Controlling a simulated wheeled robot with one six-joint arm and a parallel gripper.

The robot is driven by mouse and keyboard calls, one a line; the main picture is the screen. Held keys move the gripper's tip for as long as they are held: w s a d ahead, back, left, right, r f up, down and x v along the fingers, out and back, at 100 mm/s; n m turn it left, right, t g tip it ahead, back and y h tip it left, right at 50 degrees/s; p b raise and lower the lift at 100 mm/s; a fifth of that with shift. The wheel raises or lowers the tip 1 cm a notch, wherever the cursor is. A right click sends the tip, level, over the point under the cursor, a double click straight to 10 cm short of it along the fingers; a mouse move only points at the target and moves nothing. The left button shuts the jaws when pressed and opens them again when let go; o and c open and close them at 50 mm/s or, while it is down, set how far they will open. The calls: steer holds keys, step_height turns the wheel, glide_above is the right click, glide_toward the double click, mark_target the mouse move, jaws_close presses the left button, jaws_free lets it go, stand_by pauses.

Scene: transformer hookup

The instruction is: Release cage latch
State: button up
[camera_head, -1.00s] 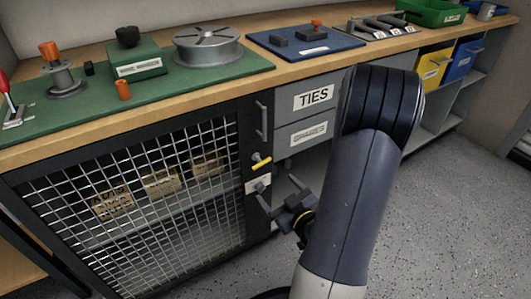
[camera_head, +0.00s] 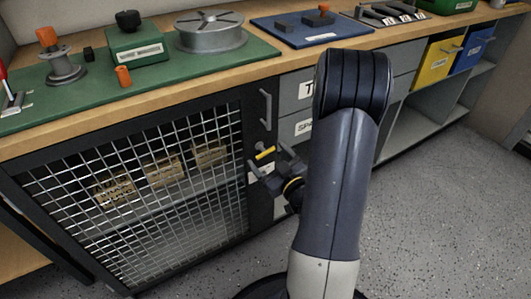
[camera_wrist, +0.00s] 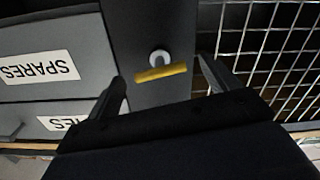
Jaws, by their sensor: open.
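The cage (camera_head: 140,195) is a dark-framed door of wire mesh under the workbench. Its latch (camera_head: 265,153) is a yellow bar on a grey pivot, on the frame at the door's right side. In the wrist view the yellow latch (camera_wrist: 160,73) lies nearly level, slightly tilted, ahead of and between the fingers. My gripper (camera_head: 264,172) is open and just below the latch in the head view; it also shows in the wrist view (camera_wrist: 162,85). The fingers appear apart from the bar, though the exact gap in depth is unclear.
A vertical grey handle (camera_head: 266,108) is above the latch. Drawers, one labelled SPARES (camera_wrist: 40,68), adjoin the latch post. Boxes (camera_head: 163,171) sit behind the mesh. The workbench edge (camera_head: 200,95) overhangs above. The speckled floor (camera_head: 420,220) is clear at right.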

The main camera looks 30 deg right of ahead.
steer(key=shift+w, duration=1.25)
steer(key=shift+c, duration=0.2)
steer(key=c, duration=0.8)
steer(key=shift+m+b, duration=0.55)
steer(key=shift+m, duration=0.75)
steer(key=shift+c, duration=0.2)
steer(key=o, duration=0.9)
steer(key=s, duration=1)
steer(key=shift+s+d+p, duration=0.15)
steer(key=shift+s+p, duration=0.25)
steer(key=shift+w, duration=0.15)
